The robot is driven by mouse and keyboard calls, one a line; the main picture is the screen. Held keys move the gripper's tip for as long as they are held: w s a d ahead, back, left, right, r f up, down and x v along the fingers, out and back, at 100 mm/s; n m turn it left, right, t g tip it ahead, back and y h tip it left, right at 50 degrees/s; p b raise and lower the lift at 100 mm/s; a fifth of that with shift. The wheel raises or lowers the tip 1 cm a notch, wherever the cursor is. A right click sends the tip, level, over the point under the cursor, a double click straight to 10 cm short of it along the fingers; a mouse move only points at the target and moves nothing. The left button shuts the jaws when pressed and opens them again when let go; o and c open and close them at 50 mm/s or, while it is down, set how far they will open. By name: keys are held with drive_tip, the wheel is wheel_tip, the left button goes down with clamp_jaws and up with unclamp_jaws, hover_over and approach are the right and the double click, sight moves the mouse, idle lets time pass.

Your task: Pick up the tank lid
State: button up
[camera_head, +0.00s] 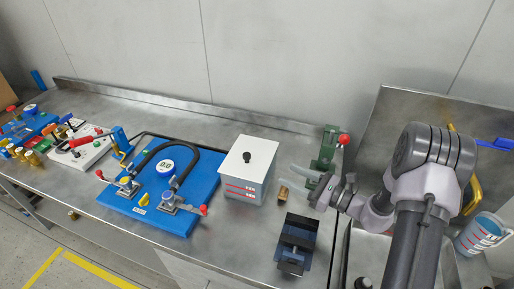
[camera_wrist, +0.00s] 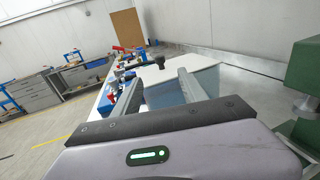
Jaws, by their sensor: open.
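The tank lid (camera_head: 262,151) is a flat white square plate with a black knob (camera_head: 247,156) at its middle. It lies on the grey tank (camera_head: 245,190), which has red marks on its side. My gripper (camera_head: 288,175) is open and empty, just right of the tank, with its fingers pointing left toward it. In the wrist view the lid (camera_wrist: 158,75) and its knob (camera_wrist: 139,58) show ahead, between and beyond the open fingers (camera_wrist: 158,84). The fingers appear apart from the knob.
A blue pump board (camera_head: 160,200) with a black hose lies left of the tank. A green press (camera_head: 328,148) with a red knob stands behind my gripper. A brass fitting (camera_head: 283,193) and a dark vise (camera_head: 297,240) are close below it. A jug (camera_head: 480,234) stands at right.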

sight(254, 165)
drive_tip(key=b+x, duration=0.1)
drive_tip(key=x, duration=0.8)
drive_tip(key=b+x, duration=0.1)
drive_tip(key=x, duration=0.4)
drive_tip(key=shift+w+a+f+b, duration=0.1)
drive_tip(key=shift+a+f+b, duration=0.2)
drive_tip(key=shift+a+b, duration=0.05)
drive_tip(key=shift+d, duration=0.1)
clamp_jaws()
